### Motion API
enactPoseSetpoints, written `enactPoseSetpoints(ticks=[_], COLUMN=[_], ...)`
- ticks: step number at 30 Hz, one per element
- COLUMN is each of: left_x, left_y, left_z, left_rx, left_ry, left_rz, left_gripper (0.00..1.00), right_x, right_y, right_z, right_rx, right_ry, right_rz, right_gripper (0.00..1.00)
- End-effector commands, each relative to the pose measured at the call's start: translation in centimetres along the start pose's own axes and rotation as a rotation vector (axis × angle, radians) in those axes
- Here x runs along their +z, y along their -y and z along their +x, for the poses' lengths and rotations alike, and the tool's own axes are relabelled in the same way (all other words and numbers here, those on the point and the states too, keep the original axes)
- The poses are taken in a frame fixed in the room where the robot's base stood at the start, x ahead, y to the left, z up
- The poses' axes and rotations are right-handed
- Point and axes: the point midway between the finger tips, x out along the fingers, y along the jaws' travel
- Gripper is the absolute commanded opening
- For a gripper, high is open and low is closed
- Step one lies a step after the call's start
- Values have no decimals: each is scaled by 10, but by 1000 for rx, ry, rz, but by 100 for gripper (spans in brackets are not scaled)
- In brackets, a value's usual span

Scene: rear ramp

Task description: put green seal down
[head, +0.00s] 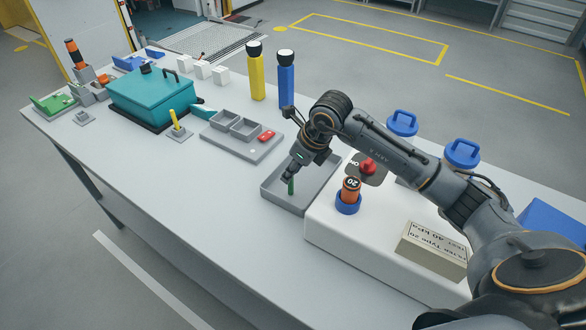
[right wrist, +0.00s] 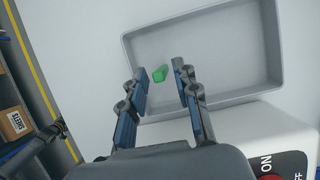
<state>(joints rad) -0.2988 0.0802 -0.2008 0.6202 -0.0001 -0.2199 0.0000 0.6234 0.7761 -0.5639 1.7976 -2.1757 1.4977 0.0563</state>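The green seal (head: 291,186) is a small green piece at the grey tray (head: 313,186), just below my right gripper (head: 289,174). In the right wrist view the seal (right wrist: 160,73) shows between the two fingertips of the right gripper (right wrist: 163,83), with a gap on each side. The fingers are apart and do not appear to touch it. It lies within the outline of the tray (right wrist: 225,60), towards one side. I cannot tell whether it rests fully on the tray floor. My left gripper is not in view.
A white housing with a red knob (head: 367,166) and an orange cylinder in a blue ring (head: 349,190) stands right of the tray. A grey compartment tray (head: 243,148), teal box (head: 152,97), and yellow (head: 256,75) and blue (head: 286,80) bottles stand farther back. The front tabletop is clear.

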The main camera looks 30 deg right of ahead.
Motion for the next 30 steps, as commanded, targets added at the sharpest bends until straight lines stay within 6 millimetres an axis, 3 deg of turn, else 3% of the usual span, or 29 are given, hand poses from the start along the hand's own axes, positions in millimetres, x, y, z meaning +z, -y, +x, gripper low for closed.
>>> enactPoseSetpoints(ticks=[12,24,30], left_x=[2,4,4], left_y=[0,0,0], left_z=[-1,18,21], left_rx=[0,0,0], left_ry=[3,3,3], left_rz=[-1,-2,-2], left_gripper=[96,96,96], right_x=[1,1,1], right_y=[1,1,0], right_z=[-9,-90,-116], right_rx=[-2,-4,-1], right_ry=[2,3,2], right_rz=[-1,-2,0], right_gripper=[33,33,33])
